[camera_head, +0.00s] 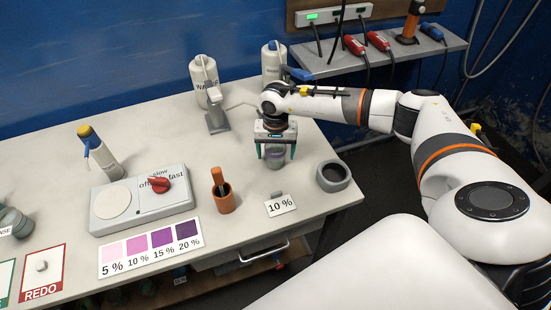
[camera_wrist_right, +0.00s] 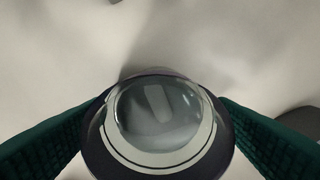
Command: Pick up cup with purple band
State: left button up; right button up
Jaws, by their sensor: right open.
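The cup with the purple band (camera_head: 275,160) stands on the table below my right gripper (camera_head: 275,153). In the head view the gripper's fingers reach down on either side of the cup. In the right wrist view the round clear cup (camera_wrist_right: 160,115) is seen from above, with a dark rim around it, between the two green fingers of the open gripper (camera_wrist_right: 160,140). Whether a finger touches the cup cannot be told. My left gripper is not in view.
A "10 %" card (camera_head: 280,206) lies in front of the cup, and a dark grey ring-shaped holder (camera_head: 333,176) sits to its right. A grey stand (camera_head: 216,116) and white bottles (camera_head: 203,78) are behind. An orange holder (camera_head: 224,200) and a stirrer plate (camera_head: 140,199) are left.

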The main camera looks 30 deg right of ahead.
jog(key=shift+w+f, duration=0.1)
jog(key=shift+f, duration=0.1)
jog(key=shift+r, duration=0.1)
jog(key=c, duration=1.2)
